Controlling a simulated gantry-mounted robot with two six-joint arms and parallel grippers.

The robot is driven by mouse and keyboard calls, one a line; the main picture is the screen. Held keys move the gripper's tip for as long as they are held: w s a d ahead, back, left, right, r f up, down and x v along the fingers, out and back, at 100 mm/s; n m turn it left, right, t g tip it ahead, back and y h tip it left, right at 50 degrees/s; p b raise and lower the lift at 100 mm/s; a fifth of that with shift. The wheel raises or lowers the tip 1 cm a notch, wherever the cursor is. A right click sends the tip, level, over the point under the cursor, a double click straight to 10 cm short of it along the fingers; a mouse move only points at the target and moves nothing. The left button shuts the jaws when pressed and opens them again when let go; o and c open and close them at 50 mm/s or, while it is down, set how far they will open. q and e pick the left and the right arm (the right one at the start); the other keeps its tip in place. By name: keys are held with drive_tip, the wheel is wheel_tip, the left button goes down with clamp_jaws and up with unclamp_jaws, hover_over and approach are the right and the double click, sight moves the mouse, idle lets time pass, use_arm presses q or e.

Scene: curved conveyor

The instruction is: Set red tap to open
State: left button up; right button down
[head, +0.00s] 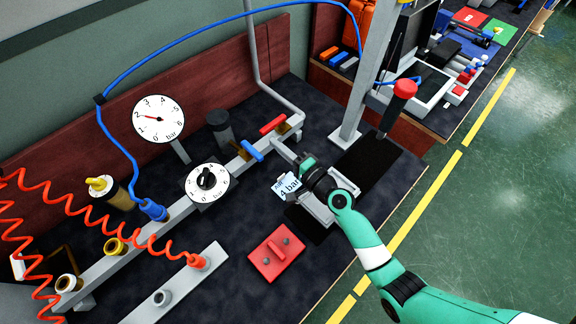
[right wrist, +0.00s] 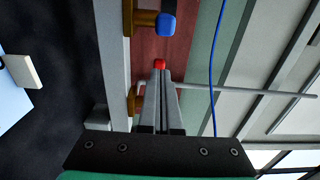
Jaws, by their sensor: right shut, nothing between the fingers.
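The red tap (head: 272,124) is a red lever on a brass body at the upper right end of the grey pipe. Its lever lies roughly along the pipe in the head view. A blue tap (head: 252,150) sits beside it, its lever crossing the pipe. My right gripper (head: 305,160) is shut and empty, to the lower right of the red tap. In the right wrist view the shut fingertips (right wrist: 160,73) point at the red lever's end (right wrist: 160,63), which shows just beyond them. I cannot tell whether they touch. My left gripper is out of view.
A dial gauge (head: 159,119) and a regulator knob (head: 207,179) stand left of the taps. A grey post (head: 364,85) rises behind my right arm.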

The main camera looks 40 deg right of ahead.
drive_tip(key=s+a+p, duration=0.3)
drive_tip(key=s+a, duration=0.3)
drive_tip(key=s, duration=0.2)
drive_tip(key=shift+s+a+p, duration=0.25)
drive_tip(key=shift+p, duration=0.1)
